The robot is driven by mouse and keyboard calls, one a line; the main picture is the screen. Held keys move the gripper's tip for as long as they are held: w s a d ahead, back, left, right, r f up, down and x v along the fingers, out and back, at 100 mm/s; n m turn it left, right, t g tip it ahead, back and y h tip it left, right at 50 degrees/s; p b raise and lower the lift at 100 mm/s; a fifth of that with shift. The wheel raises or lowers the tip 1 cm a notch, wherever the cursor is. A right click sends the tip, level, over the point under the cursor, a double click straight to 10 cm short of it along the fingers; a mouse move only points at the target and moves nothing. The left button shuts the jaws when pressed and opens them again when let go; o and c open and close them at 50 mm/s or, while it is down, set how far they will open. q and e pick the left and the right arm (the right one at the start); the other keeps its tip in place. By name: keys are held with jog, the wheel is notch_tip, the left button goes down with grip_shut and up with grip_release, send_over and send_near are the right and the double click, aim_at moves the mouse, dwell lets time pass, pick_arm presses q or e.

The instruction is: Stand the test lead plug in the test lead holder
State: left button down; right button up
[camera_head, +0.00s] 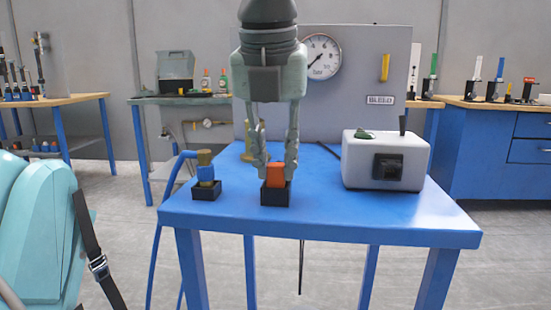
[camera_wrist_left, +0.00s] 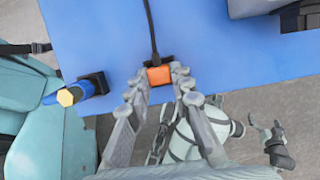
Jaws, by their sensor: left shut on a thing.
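The orange test lead plug (camera_head: 275,174) stands upright at the black test lead holder (camera_head: 276,198) near the table's front edge. Its lower end is hidden by the holder's front wall, so its depth is unclear. My left gripper (camera_head: 276,166) comes down from above, shut on the plug with a finger on each side. In the left wrist view, the orange plug (camera_wrist_left: 159,75) is between the fingertips, and a black cable (camera_wrist_left: 152,30) runs from it across the table. My right gripper (camera_wrist_left: 272,137) shows small at the lower right there, apparently open and empty, away from the table.
A blue plug (camera_head: 205,174) with a brass top and blue hose stands in another black holder (camera_head: 206,193) to the left. A white box (camera_head: 385,160) with a black socket is on the right. A grey panel with a gauge (camera_head: 322,57) stands behind. The blue table (camera_head: 330,208) is clear between holder and box.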

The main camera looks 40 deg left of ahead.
pick_arm(q)
jog(key=shift+f, duration=0.3)
jog(key=shift+r, duration=0.2)
jog(key=shift+r+p, duration=0.85)
jog(key=shift+r, duration=0.55)
jog(key=shift+b, duration=0.55)
dwell(1.3)
jog(key=shift+f+b, duration=1.45)
jog(key=shift+f, duration=0.15)
dwell(0.4)
jog(key=c, duration=1.3)
grip_release()
jog(key=shift+o, duration=0.2)
jog(key=shift+r, duration=0.1)
